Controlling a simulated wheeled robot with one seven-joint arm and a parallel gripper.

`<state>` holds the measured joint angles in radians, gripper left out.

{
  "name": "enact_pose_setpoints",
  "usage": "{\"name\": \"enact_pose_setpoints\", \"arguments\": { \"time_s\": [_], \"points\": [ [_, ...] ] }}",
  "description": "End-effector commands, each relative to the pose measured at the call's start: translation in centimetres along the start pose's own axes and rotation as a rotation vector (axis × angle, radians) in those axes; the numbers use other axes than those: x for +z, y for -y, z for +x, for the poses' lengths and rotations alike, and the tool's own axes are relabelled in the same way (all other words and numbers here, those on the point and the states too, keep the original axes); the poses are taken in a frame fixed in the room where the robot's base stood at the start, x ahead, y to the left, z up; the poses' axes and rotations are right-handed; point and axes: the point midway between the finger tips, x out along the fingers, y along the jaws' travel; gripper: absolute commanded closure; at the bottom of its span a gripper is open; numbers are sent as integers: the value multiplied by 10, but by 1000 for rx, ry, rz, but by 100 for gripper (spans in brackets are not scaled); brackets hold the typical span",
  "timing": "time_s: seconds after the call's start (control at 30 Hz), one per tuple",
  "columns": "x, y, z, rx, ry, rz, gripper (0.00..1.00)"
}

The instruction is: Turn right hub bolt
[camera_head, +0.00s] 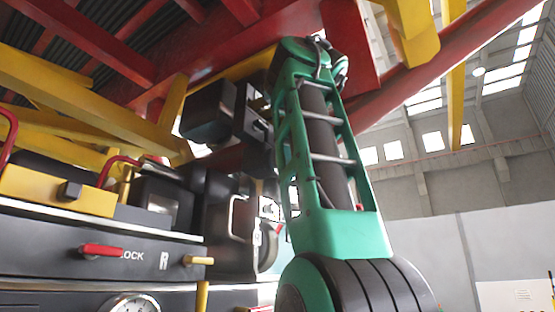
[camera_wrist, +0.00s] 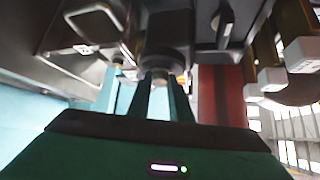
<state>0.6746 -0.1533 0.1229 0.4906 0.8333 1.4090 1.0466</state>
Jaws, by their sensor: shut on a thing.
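In the wrist view, my gripper (camera_wrist: 159,84) points up at the underside of a dark assembly. Its two teal fingers are closed around a small, light bolt head (camera_wrist: 160,74). The bolt sits below a round dark hub (camera_wrist: 167,48). The fingers and blur hide most of the bolt, so I cannot tell how far it is turned. In the head view, my green arm reaches up under the red and yellow frame; my gripper and the bolt cannot be made out there.
Red beams (camera_head: 265,42) and yellow beams (camera_head: 60,85) hang close overhead. A dark panel with a red lever (camera_head: 102,250) and a gauge (camera_head: 133,307) stands at left. In the wrist view, pale-ended blocks (camera_wrist: 300,54) hang at right. Open hall space lies to the right.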

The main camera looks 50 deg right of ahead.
Motion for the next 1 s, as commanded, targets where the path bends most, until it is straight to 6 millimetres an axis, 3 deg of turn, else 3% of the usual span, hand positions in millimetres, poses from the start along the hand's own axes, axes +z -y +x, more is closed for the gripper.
{"name": "enact_pose_setpoints", "arguments": {
  "time_s": [0.83, 0.87, 0.9, 0.93, 1.0],
  "points": [
    [3, -3, 4, 46, 5, 29, 100],
    [3, -3, 4, 47, 5, 29, 79],
    [3, -3, 4, 46, 5, 29, 70],
    [3, -3, 4, 45, 5, 29, 62],
    [3, -2, 4, 44, 5, 28, 62]
  ]
}}
